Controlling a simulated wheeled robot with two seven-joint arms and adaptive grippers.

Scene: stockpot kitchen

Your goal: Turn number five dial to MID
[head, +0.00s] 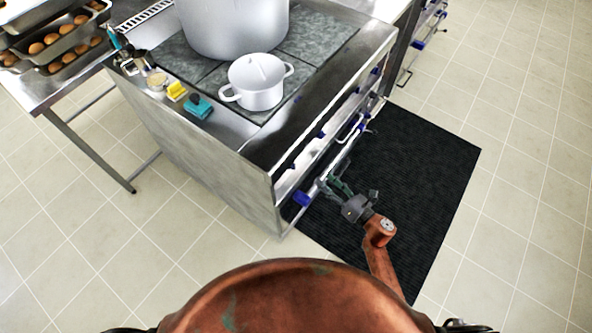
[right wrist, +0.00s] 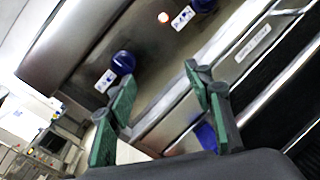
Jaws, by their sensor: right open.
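The stove front (head: 330,130) carries a row of blue dials, with one dial (head: 291,166) near the front left corner. In the right wrist view a round blue dial (right wrist: 123,62) sits beside a small white and blue label (right wrist: 105,81). A second blue dial (right wrist: 205,4) is cut by the top edge, with its own label (right wrist: 182,18). The numbers and settings are too small to read, so I cannot tell which is number five. My right gripper (head: 333,184) is open and empty in front of the stove; its green-padded fingers (right wrist: 160,95) are apart from the dials. My left gripper is not in view.
A rail with blue ends (head: 302,198) runs along the stove below the dials. A red light (right wrist: 164,17) glows on the panel. A white pot (head: 255,85) and a large stockpot (head: 230,25) stand on top. A black mat (head: 430,160) lies on the clear floor.

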